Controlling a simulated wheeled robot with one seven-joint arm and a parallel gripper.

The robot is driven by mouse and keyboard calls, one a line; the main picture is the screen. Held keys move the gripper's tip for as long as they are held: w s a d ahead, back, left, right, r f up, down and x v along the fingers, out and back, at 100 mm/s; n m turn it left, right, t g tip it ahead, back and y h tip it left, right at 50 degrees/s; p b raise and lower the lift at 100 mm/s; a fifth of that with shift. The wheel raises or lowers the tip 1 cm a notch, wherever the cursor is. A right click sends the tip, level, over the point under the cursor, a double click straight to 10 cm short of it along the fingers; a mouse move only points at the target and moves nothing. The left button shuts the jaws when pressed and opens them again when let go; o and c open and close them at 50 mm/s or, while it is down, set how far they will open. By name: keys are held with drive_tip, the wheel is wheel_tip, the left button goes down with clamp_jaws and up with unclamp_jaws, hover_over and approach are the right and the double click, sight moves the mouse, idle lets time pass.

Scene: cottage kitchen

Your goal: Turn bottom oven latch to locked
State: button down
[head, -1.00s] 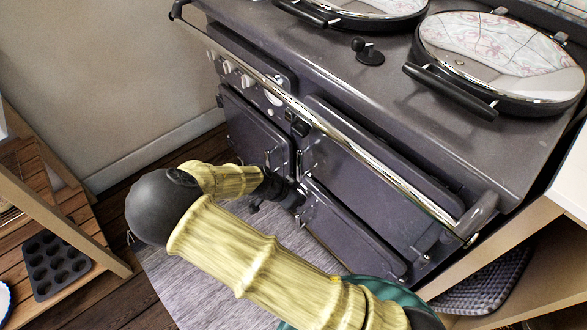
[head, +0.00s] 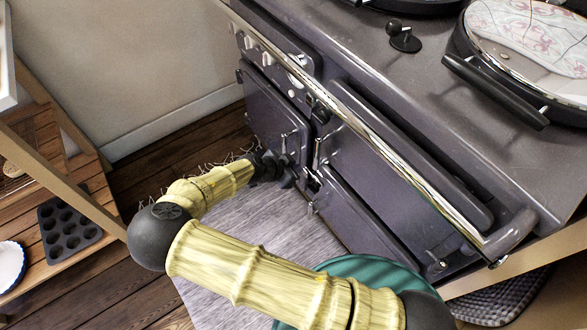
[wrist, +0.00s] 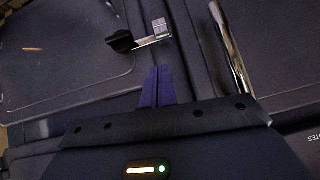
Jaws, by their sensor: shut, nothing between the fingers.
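The dark range cooker has a lower right door (head: 352,222), which looks like the bottom oven. A small metal latch (head: 313,203) sits at that door's left edge, partly hidden by my gripper. My gripper (head: 298,181) is beside this edge in the head view, low at the cooker front. In the wrist view my gripper (wrist: 157,88) has its fingers together with nothing between them. Just beyond the fingertips is a metal lever latch (wrist: 150,41) with a black knob (wrist: 120,41). The lever lies nearly level in that view, apart from the fingertips. Whether it is locked is unclear.
A chrome handle (wrist: 231,50) stands to the right of the fingers in the wrist view. A chrome rail (head: 400,165) runs along the cooker front above the doors. The left door (head: 275,110) is closed. A wooden shelf (head: 75,205) holds a muffin tin (head: 68,230).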

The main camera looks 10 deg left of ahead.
sight(311, 171)
drive_tip(key=b+x, duration=0.2)
drive_tip(key=x, duration=0.5)
drive_tip(key=shift+s+f, duration=0.1)
drive_tip(key=shift+a+f, duration=0.1)
drive_tip(key=shift+f, duration=0.6)
drive_tip(key=shift+w+r+p, duration=0.2)
drive_tip(key=shift+r+p, duration=0.15)
drive_tip(key=shift+r, duration=0.35)
